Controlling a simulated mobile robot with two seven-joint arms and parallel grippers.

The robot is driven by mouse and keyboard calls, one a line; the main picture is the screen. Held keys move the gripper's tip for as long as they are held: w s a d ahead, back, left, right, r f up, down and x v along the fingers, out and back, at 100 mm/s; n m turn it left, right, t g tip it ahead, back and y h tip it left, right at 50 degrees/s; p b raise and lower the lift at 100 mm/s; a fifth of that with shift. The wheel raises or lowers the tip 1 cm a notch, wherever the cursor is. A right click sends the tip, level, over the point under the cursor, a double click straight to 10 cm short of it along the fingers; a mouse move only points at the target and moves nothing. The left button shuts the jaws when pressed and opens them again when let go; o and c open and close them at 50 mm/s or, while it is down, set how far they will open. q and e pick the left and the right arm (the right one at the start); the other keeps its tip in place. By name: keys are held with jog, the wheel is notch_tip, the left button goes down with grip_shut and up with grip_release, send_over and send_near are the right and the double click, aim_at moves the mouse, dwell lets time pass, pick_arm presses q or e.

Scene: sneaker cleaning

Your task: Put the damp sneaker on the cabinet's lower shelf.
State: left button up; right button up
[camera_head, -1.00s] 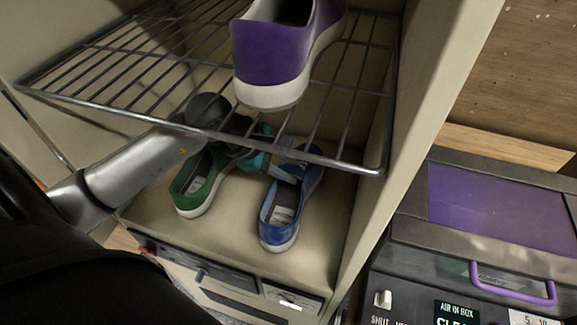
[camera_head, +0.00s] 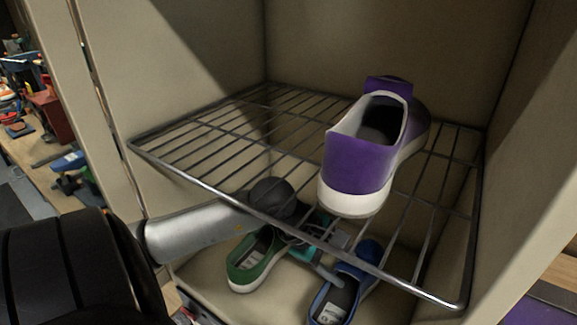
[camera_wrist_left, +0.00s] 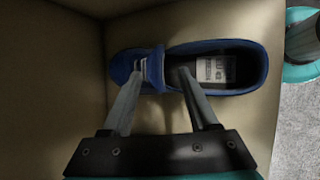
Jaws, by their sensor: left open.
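A blue sneaker (camera_head: 345,295) stands on the floor of the cabinet's lower level, its lower end cut off by the head view's edge. A green sneaker (camera_head: 254,262) stands to its left. My left gripper (camera_head: 318,256) reaches under the wire rack to the blue sneaker, partly hidden by the rack's bars. In the left wrist view the gripper (camera_wrist_left: 158,77) is open over the blue sneaker (camera_wrist_left: 215,68). One finger is by its tongue, the other at its opening. Contact is unclear. A purple sneaker (camera_head: 360,160) stands on the rack above. Which sneaker is damp does not show.
The wire rack (camera_head: 190,150) spans the cabinet above my left arm. Its left part is free. The cabinet's left wall (camera_head: 105,110) stands beside the arm. A cluttered workbench (camera_head: 60,180) lies beyond it at the left.

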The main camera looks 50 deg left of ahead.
pick_arm(q)
jog(key=s+a+p, duration=0.3)
jog(key=s+a, duration=0.3)
jog(key=s, duration=0.3)
jog(key=shift+a, duration=0.15)
jog(key=shift+w, duration=0.1)
dwell(0.4)
